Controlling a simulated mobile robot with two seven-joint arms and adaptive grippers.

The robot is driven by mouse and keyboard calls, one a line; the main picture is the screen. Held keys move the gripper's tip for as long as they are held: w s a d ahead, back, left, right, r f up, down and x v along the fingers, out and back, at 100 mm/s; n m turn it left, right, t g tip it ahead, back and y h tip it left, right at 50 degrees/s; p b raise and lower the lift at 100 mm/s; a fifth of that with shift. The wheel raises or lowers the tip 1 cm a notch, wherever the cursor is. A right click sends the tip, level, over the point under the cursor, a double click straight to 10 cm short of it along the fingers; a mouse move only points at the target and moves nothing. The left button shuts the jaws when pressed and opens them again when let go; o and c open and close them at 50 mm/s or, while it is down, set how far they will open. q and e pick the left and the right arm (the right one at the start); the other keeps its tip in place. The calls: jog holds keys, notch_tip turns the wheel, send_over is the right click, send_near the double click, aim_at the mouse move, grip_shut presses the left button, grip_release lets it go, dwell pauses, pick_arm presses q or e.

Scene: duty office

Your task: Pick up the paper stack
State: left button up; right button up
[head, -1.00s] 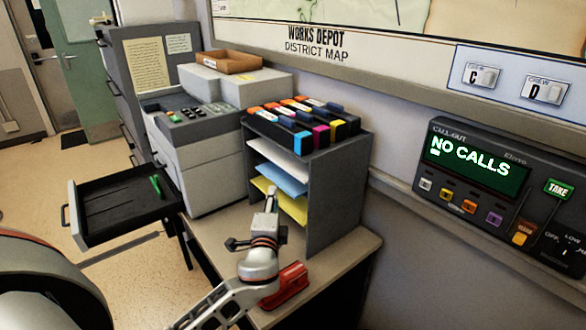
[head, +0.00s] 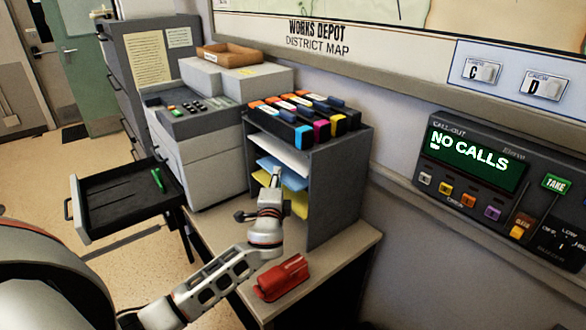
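Paper lies in the open slots of a grey shelf unit (head: 338,190): white sheets (head: 285,155) on top, blue sheets (head: 266,162) below them, and yellow sheets (head: 297,203) lower down. I cannot tell which of these is the paper stack. My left gripper (head: 258,195) is in front of the slots, at the height of the blue and yellow paper. Its fingers look spread, with nothing seen between them. It hides part of the blue and yellow sheets, and I cannot tell whether it touches them. My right gripper is out of view.
A red stapler (head: 282,277) lies on the desk (head: 340,262) in front of the shelf. The call-out panel (head: 480,180) is at right.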

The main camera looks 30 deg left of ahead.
pick_arm(q)
grip_shut()
jog(key=shift+r, duration=0.1)
jog(key=s+a+r, duration=0.1)
jog(key=s+a, duration=0.2)
jog(key=s, duration=0.5)
jog(key=s+a+r, duration=0.2)
jog(key=s+a, duration=0.2)
jog(key=s, duration=0.4)
jog(key=shift+s+r, duration=0.2)
jog(key=shift+s, duration=0.1)
